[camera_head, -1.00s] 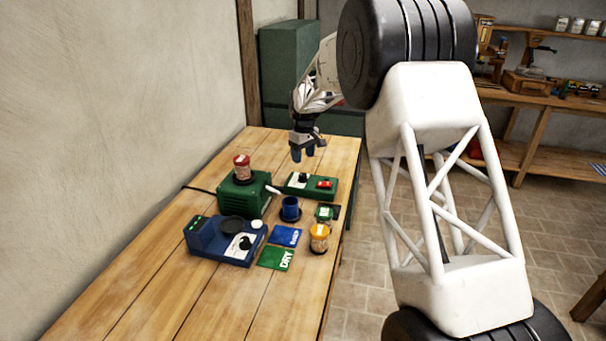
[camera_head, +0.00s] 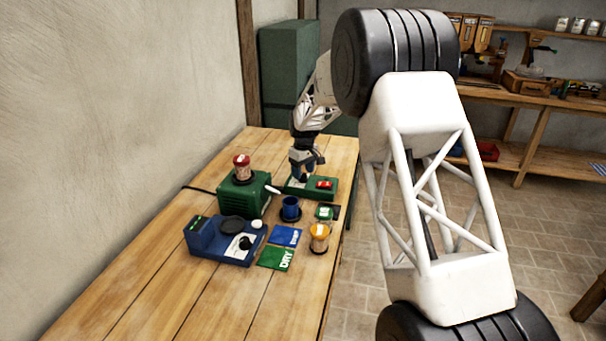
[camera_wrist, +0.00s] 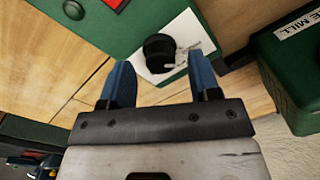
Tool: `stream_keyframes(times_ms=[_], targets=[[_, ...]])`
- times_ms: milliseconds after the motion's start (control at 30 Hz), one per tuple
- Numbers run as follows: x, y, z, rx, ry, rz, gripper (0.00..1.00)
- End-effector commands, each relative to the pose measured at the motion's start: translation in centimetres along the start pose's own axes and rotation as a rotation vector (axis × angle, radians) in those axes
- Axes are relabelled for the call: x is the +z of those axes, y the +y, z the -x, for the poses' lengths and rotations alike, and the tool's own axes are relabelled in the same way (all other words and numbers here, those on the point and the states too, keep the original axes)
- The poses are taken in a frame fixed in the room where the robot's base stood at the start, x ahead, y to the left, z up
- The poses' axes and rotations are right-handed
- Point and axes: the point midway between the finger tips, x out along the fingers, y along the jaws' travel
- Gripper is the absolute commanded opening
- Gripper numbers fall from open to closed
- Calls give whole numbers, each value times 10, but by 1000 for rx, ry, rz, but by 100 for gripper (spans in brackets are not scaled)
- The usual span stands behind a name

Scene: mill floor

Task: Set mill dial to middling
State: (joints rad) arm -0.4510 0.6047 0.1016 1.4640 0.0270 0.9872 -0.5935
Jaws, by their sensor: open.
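The dial (camera_wrist: 160,52) is a round black knob on a white scale plate (camera_wrist: 193,32) on a green control box (camera_wrist: 120,30). In the head view the control box (camera_head: 328,196) stands toward the far end of the table, and my gripper hides its dial. My gripper (camera_head: 306,172) points down over the box's left part. In the wrist view my gripper (camera_wrist: 162,80) is open, with one blue fingertip to each side of the dial's line. The knob shows just beyond the fingertips, in the gap's direction; I cannot tell whether they touch it. The pointer setting is not readable.
The green mill (camera_head: 238,197) with a red-lidded jar (camera_head: 241,165) stands to the left. The near table is clear.

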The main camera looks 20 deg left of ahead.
Motion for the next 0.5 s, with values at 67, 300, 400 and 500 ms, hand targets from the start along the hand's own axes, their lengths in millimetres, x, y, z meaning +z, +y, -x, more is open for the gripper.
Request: stream_keyframes(times_ms=[67, 300, 400, 500], targets=[[0, 0, -6, 0, 0, 0, 57], [0, 0, -14, 1, 1, 0, 57], [0, 0, -14, 1, 1, 0, 57], [0, 0, -14, 1, 1, 0, 57]])
